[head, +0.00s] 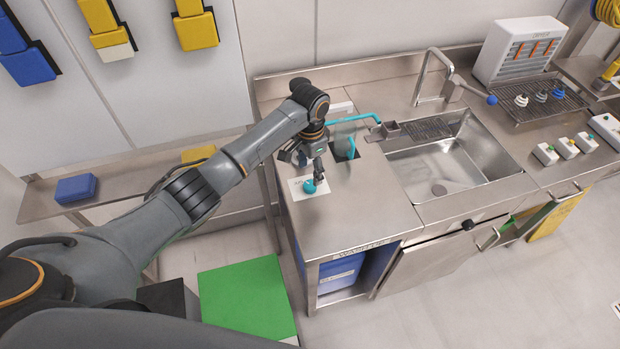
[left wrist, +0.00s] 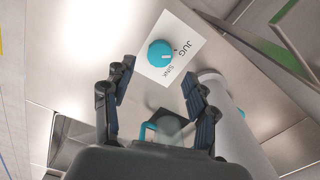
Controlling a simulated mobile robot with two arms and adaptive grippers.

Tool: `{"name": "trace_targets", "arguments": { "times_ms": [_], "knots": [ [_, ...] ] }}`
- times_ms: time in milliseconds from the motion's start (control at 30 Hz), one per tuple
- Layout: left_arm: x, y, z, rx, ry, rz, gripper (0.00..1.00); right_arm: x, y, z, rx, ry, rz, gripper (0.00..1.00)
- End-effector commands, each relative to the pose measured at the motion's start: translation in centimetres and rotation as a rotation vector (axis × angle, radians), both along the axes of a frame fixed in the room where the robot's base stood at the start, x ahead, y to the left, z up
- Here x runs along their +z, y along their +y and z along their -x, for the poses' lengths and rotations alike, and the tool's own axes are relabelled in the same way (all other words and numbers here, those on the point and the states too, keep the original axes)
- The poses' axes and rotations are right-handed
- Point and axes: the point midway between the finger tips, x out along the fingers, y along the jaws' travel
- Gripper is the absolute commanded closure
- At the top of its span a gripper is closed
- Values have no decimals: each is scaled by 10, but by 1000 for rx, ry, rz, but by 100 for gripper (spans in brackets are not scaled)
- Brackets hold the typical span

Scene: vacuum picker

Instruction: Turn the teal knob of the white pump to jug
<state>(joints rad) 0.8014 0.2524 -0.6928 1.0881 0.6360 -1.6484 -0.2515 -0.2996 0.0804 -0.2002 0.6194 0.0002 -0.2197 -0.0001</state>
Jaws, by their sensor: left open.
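The teal knob (left wrist: 160,53) sits on a white label card with the words JUG and SINK in the left wrist view. In the head view the knob (head: 309,187) is at the front left of the counter, just below my left gripper (head: 319,172). My left gripper (left wrist: 157,88) is open, its fingers apart and short of the knob, with nothing between them. A white rounded body (left wrist: 238,125), perhaps the pump, stands beside the card. A clear jug (head: 343,143) with a teal handle stands on a dark square, partly hidden by my gripper. My right gripper is not seen.
A teal spout (head: 358,118) reaches right above the jug toward the sink (head: 440,184). A metal tap (head: 421,78) stands behind the sink. The counter front (head: 355,215) is bare. A green block (head: 245,297) is on the floor at left.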

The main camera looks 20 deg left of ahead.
Motion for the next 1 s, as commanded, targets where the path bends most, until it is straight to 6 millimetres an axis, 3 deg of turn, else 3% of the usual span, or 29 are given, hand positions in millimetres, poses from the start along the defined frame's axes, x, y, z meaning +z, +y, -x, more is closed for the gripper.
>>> {"name": "trace_targets", "arguments": {
  "times_ms": [100,333,1000],
  "knots": [
    [25,0,0,0,-2,1,43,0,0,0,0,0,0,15],
    [54,0,0,0,0,0,43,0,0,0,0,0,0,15],
    [58,0,0,1,1,0,43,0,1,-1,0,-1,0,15]
  ]
}}
